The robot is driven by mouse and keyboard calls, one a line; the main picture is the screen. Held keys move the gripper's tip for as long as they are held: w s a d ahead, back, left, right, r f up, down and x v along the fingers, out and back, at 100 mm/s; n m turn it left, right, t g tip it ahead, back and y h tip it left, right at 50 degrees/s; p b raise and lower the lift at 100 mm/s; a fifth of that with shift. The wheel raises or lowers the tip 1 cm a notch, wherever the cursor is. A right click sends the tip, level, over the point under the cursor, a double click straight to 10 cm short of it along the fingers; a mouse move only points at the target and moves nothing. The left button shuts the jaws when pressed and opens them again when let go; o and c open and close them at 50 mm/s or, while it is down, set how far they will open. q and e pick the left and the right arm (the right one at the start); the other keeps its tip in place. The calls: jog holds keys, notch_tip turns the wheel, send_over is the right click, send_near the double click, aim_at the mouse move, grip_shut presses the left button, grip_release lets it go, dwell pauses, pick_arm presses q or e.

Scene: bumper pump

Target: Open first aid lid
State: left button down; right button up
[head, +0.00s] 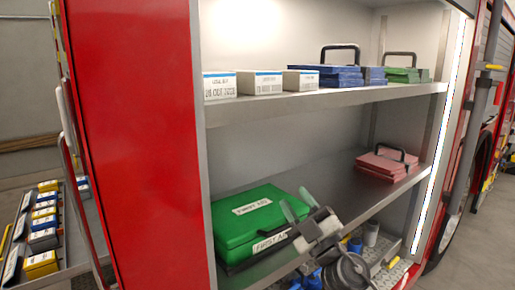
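The green first aid box (228,219) lies on the middle shelf at its left end, with white FIRST AID labels on its top and front. Its lid looks shut. My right gripper (298,203) is at the right front corner of the box, its two pale fingers apart with nothing seen between them. I cannot tell whether a finger touches the box. The gripper's body and wrist hide part of the shelf and the space below it. My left gripper is not in view.
A pink case (384,166) with a black handle lies at the right of the same shelf. The upper shelf (330,99) holds white boxes and blue and green cases. A red panel (135,150) stands to the left. Bare shelf lies between the two cases.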

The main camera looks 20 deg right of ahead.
jog(key=w+d+r+n+g+y, duration=0.3)
jog(key=w+r+n+g, duration=0.4)
jog(key=n+g, duration=0.4)
jog(key=w+a+r+n+t+p, duration=0.1)
jog(key=w+a+p, duration=0.3)
jog(key=w+a, duration=0.2)
jog(key=shift+w+a, duration=0.3)
jog(key=shift+a, duration=0.35)
jog(key=shift+r, duration=0.1)
grip_shut()
jog(key=c, duration=0.7)
grip_release()
